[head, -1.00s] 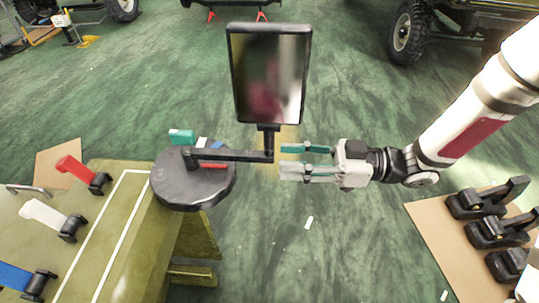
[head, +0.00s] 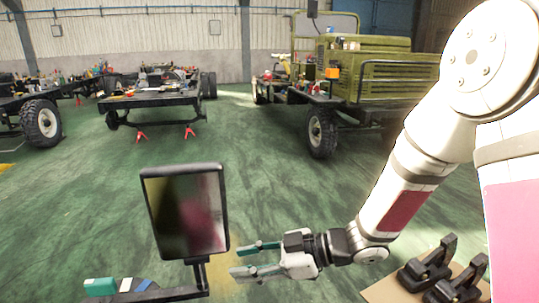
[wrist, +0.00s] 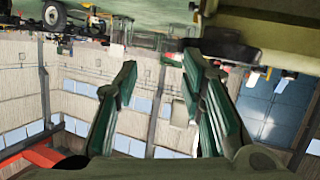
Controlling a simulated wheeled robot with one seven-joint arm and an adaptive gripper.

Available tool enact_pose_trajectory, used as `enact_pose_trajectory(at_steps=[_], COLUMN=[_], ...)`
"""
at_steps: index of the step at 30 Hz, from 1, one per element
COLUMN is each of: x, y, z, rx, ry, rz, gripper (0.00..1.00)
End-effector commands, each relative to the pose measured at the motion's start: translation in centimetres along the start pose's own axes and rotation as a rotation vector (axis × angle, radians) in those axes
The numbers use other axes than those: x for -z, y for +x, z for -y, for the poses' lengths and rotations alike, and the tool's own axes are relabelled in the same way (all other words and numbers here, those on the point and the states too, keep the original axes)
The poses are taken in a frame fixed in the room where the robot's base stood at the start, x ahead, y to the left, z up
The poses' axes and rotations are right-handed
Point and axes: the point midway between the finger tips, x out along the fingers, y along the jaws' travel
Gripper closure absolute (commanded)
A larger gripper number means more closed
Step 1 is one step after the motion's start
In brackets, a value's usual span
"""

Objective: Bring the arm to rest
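My gripper (head: 238,260) is at the lower middle of the head view, with its two teal-padded fingers pointing left. The fingers are apart and nothing is seen between them. In the wrist view my gripper (wrist: 160,70) also shows open, with workshop walls and windows behind it. My white arm comes in from the right and reaches down to the gripper. A black-framed rectangular mirror (head: 186,212) on a dark bracket stands just left of the fingertips in the picture. I see no contact between them.
Black clamp-like parts (head: 440,270) sit on a brown board at lower right. Small coloured blocks (head: 100,287) lie at lower left. A green truck (head: 370,75) and a bare chassis (head: 155,102) stand farther back. Open green floor (head: 255,160) lies between.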

Motion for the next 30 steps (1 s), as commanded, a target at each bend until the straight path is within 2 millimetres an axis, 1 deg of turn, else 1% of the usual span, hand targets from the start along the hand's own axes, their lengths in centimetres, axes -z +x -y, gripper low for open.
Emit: enact_pose_trajectory(at_steps=[1, 2, 3, 5, 6, 8, 9, 10, 11, 12, 14, 15, 17, 18, 20, 21, 23, 24, 25, 26, 27, 29, 30], x=[-0.1, -0.4, -0.7, -1.0, -1.1, -1.1, -1.0, -0.9, -0.8, -0.6, -0.3, 0.0, 0.3, 0.6, 0.9, 1.1, 1.5, 1.7, 1.8, 2.0, 2.2, 2.5, 2.8], y=[-1.1, -1.8, -3.0, -5.2, -6.9, -9.7, -11.8, -13.3, -14.9, -17.0, -20.2, -22.2, -24.9, -26.6, -28.8, -30.0, -31.4, -32.1, -32.4, -32.6, -32.7, -32.6, -32.4], z=[-2.1, -3.3, -4.8, -6.8, -7.9, -9.2, -9.8, -10.1, -10.2, -10.1, -9.5, -8.8, -7.3, -6.0, -3.6, -1.9, 1.1, 3.2, 4.8, 6.4, 8.4, 11.2, 12.8], rx=[-0.093, -0.148, -0.224, -0.333, -0.407, -0.513, -0.584, -0.635, -0.685, -0.749, -0.841, -0.898, -0.974, -1.018, -1.076, -1.106, -1.139, -1.153, -1.157, -1.158, -1.152, -1.136, -1.121], ry=[-0.028, -0.034, -0.039, -0.039, -0.031, -0.008, 0.012, 0.031, 0.053, 0.087, 0.151, 0.198, 0.28, 0.339, 0.437, 0.508, 0.618, 0.695, 0.752, 0.808, 0.879, 0.973, 1.028], rz=[0.095, 0.153, 0.228, 0.335, 0.402, 0.499, 0.56, 0.604, 0.646, 0.7, 0.773, 0.817, 0.877, 0.913, 0.957, 0.982, 1.013, 1.029, 1.039, 1.046, 1.053, 1.057, 1.059], gripper=[0.63, 0.63, 0.63, 0.63, 0.63, 0.63, 0.63, 0.63, 0.63, 0.63, 0.63, 0.63, 0.63, 0.63, 0.63, 0.63, 0.63, 0.63, 0.63, 0.63, 0.63, 0.63, 0.63])
